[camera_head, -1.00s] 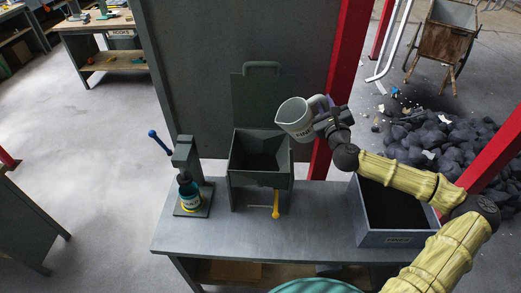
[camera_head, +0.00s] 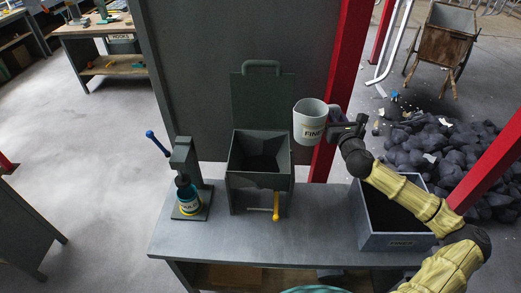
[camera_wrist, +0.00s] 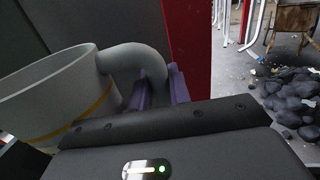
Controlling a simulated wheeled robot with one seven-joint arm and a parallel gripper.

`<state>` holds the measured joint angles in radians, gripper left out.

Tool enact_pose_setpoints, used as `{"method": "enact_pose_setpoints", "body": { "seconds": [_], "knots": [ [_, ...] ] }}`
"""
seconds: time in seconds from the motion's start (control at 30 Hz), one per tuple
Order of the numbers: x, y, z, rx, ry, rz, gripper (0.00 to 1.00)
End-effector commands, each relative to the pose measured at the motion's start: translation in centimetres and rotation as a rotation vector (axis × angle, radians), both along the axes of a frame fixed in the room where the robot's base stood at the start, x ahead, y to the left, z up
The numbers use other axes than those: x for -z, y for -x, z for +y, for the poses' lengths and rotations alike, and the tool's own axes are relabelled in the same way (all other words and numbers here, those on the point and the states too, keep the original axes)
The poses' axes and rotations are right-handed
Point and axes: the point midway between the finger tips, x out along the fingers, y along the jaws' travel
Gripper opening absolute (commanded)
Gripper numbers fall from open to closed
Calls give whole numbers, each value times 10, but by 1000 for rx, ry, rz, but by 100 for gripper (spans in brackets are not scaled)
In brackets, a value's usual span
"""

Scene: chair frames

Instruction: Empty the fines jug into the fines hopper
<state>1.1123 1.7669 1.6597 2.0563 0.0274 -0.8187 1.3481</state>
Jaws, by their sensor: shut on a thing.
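The fines jug (camera_head: 309,119) is a light grey jug with a label, held upright in the air just right of the hopper's raised lid. My gripper (camera_head: 335,121) is shut on its handle from the right. In the wrist view the jug (camera_wrist: 45,100) shows at the left, and the purple fingers (camera_wrist: 163,88) close around its curved handle. The inside of the jug is hidden in the wrist view, and its contents cannot be told. The fines hopper (camera_head: 259,181) is a dark grey open box on the bench, with its lid standing up behind and a yellow lever at its front.
A small press (camera_head: 187,175) with a blue handle and a teal container stands left of the hopper. A red post (camera_head: 340,85) rises behind the jug.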

Motion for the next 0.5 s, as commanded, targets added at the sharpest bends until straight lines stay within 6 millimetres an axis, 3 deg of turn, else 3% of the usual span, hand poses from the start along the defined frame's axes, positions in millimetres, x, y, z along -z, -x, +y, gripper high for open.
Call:
{"method": "enact_pose_setpoints", "body": {
  "seconds": [0.5],
  "knots": [
    [-48,0,-2,2,2,-1,0]
  ]
}}
